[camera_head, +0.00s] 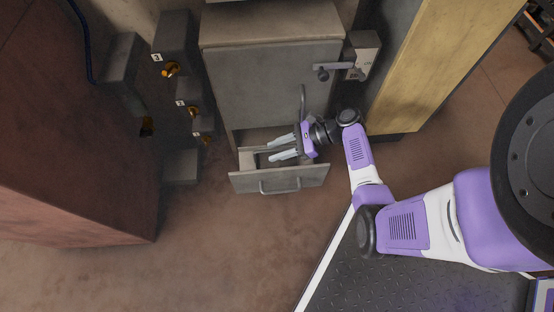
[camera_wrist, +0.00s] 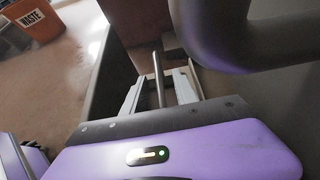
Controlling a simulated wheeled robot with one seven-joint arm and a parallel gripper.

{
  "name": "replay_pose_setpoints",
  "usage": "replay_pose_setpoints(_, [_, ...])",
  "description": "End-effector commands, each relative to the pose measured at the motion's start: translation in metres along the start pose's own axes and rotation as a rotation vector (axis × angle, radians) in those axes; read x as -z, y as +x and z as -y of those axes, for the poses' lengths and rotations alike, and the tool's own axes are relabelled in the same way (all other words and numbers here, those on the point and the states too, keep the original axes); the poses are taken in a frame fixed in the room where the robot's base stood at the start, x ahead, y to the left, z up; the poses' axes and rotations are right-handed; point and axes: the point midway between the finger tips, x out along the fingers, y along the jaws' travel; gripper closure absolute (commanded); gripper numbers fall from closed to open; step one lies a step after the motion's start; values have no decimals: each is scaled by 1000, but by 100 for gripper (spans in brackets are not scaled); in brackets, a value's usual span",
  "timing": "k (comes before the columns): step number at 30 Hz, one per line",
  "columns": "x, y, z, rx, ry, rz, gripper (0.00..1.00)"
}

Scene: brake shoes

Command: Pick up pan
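My gripper (camera_head: 269,148) reaches from the right into an open drawer (camera_head: 290,180) at the bottom of a grey cabinet. Its two pale fingers are spread apart. In the wrist view my gripper (camera_wrist: 159,92) also shows open. A thin grey bar (camera_wrist: 158,80) stands between its fingers, with a visible gap on each side. It may be the pan's handle, but I cannot tell for sure. No whole pan can be made out; the gripper and the drawer's walls hide part of the inside.
The grey cabinet (camera_head: 270,75) rises behind the drawer. A large reddish-brown block (camera_head: 70,130) stands left, with several numbered grey boxes beside it. A yellow panel (camera_head: 440,60) is right. A thick dark curved bar (camera_wrist: 240,45) crosses the wrist view near my gripper. An orange waste bin (camera_wrist: 28,22) shows there too.

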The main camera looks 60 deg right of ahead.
Motion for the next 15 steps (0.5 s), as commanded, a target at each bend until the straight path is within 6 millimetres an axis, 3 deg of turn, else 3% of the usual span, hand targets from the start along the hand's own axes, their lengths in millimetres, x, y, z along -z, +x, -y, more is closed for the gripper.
replay_pose_setpoints(3, [0,0,0,0,0,0,68])
replay_pose_setpoints(8, [0,0,0,0,0,0,99])
replay_pose_setpoints(15, [0,-1,0,0,0,0,100])
